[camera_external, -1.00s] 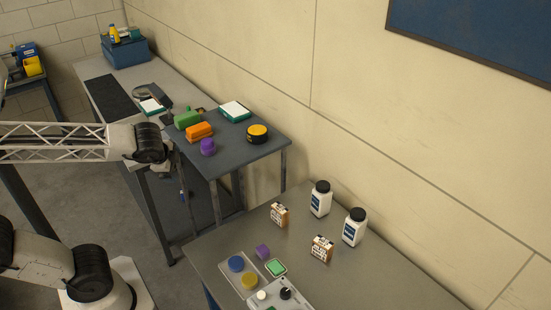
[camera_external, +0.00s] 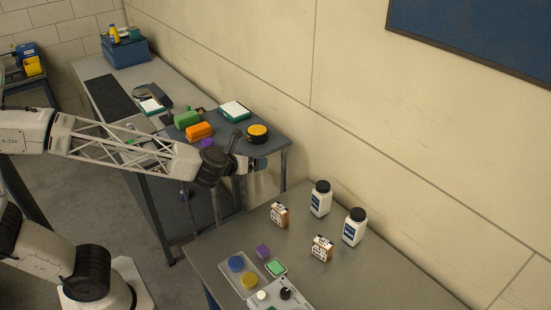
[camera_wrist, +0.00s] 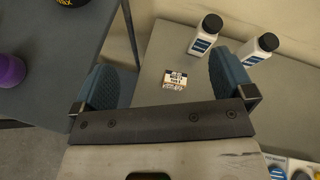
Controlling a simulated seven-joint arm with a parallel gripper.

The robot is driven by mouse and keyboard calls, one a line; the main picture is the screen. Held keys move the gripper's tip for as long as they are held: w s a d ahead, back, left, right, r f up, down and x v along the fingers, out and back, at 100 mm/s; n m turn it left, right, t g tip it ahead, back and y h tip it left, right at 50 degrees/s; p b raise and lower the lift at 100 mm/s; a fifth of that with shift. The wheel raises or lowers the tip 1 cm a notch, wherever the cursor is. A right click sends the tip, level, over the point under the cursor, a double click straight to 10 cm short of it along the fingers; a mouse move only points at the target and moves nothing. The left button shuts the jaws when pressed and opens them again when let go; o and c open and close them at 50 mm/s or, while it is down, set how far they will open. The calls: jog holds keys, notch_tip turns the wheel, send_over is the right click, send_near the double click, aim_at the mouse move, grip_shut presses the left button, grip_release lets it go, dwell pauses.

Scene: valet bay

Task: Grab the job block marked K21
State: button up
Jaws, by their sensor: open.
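Two small brown blocks with white, dark-printed labels stand on the grey front table: a left block (camera_external: 279,214) and a right block (camera_external: 322,249). The print is too small to read, so I cannot tell which is marked K21. One block (camera_wrist: 174,80) shows in the wrist view, between and beyond my fingers; it looks like the left one. My gripper (camera_external: 254,164) is open and empty, above and behind the left block, near the dark table's corner. Its two blue fingers are spread wide in the wrist view (camera_wrist: 166,88). The other block is not visible there.
Two white bottles with black caps (camera_external: 320,199) (camera_external: 354,227) stand close behind the blocks. A tray (camera_external: 231,272) with coloured discs, a purple piece (camera_external: 263,251) and a control box (camera_external: 300,303) lie in front. The dark table (camera_external: 268,147) holds a yellow-topped tin (camera_external: 257,134).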

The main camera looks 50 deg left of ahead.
jog(key=w+d+f+m+h, duration=0.2)
jog(key=d+m, duration=0.2)
jog(key=d, duration=0.1)
send_near(279, 208)
jog(key=x, duration=0.3)
jog(key=shift+s+f+m, duration=0.1)
jog(key=shift+s+m, duration=0.15)
jog(key=shift+m, duration=0.05)
jog(key=shift+x, duration=1.3)
jog(key=shift+x, duration=2.6)
jog(key=shift+w, duration=0.1)
